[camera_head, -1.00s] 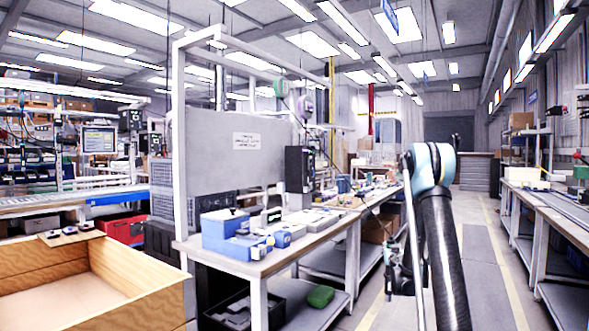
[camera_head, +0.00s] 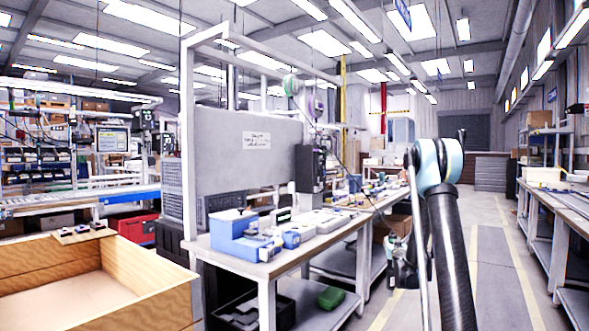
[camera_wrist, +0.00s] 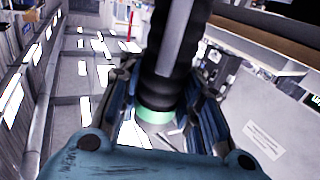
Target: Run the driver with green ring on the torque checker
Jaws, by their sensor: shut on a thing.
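The driver with the green ring is a black, ribbed body (camera_wrist: 160,85) in the wrist view. Its green ring (camera_wrist: 155,116) shows low between the fingers. My gripper (camera_wrist: 160,110) is shut on this driver, with a finger on each side. In the head view my gripper (camera_head: 402,268) hangs beside the bench's right edge, small and partly hidden by my arm. A thin cord runs from a green balancer reel (camera_head: 291,85) down towards it. Small devices stand on the bench (camera_head: 335,232); I cannot tell for sure which is the torque checker. The driver's tip is hidden.
A blue box (camera_head: 230,226) and a black upright unit (camera_head: 310,168) stand on the bench. A wooden crate (camera_head: 150,262) is at the front left. A second bench (camera_head: 566,205) lines the right side. The aisle floor (camera_head: 490,270) between is clear.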

